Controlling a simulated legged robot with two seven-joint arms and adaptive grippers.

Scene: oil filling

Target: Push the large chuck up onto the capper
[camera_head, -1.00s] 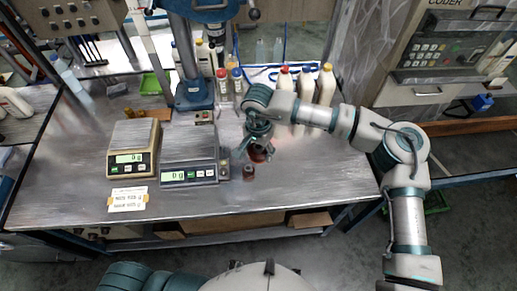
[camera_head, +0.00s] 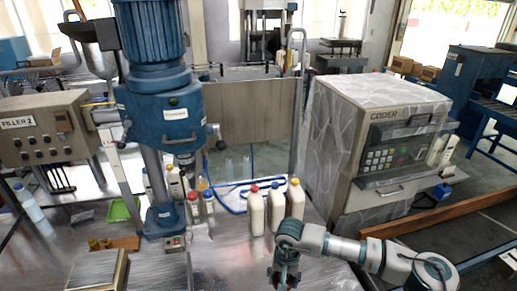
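The capper (camera_head: 158,110) is a blue drill-press-like machine on a column, left of centre, with its spindle (camera_head: 187,160) pointing down over the table. My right gripper (camera_head: 283,278) is at the bottom edge, to the right of the capper and in front of the white bottles, pointing down. Its fingertips are cut off by the frame, so its opening and anything in it cannot be told. The large chuck cannot be made out in this view. My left gripper is not in view.
White bottles with red, blue and yellow caps (camera_head: 256,212) stand behind my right gripper. Small bottles (camera_head: 194,206) stand beside the capper column. A scale (camera_head: 97,270) is at lower left. The coder (camera_head: 375,145) stands at right.

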